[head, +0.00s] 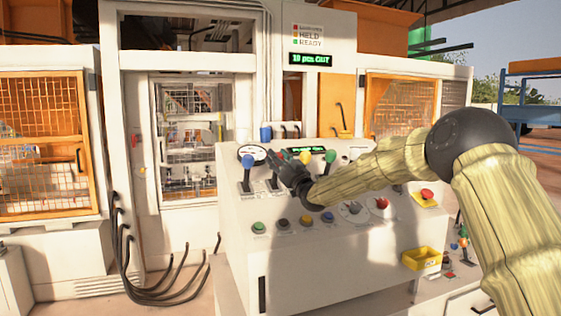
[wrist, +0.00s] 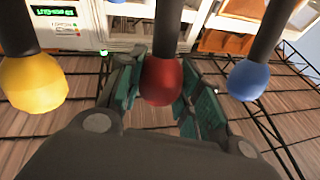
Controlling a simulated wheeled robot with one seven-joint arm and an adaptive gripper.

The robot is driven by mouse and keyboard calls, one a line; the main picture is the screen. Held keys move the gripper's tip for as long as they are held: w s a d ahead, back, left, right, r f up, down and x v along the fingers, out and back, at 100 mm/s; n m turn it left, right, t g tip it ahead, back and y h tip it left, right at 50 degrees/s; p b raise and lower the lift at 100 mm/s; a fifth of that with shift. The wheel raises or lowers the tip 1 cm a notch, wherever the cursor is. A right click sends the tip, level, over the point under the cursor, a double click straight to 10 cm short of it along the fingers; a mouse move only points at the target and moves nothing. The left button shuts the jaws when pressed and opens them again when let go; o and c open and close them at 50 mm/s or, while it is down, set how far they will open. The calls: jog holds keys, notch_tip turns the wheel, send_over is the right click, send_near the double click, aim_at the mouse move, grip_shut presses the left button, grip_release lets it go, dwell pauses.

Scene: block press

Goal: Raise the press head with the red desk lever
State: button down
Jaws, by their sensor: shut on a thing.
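The red lever (wrist: 162,82) stands between my gripper's fingers in the wrist view, with its round knob between the pads. My gripper (head: 278,168) is shut on it at the top of the white desk (head: 330,255). In the head view the gripper covers most of this lever. The blue lever (head: 248,162) stands to its left and the yellow lever (head: 305,158) to its right; in the wrist view the sides are swapped. The press (head: 188,150) shows through the opening behind the desk, but I cannot tell its head's height.
Several coloured buttons (head: 259,228) line the desk front. A red stop button (head: 427,194) on a yellow plate and a yellow bin (head: 422,258) are at the right. Black cables (head: 150,290) hang left of the desk. Orange mesh guards (head: 40,140) stand behind.

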jog(key=c, duration=1)
grip_release()
jog(key=shift+d, duration=0.1)
jog(key=shift+o, duration=0.2)
jog(key=v, duration=1.2)
jog(key=shift+r, duration=0.1)
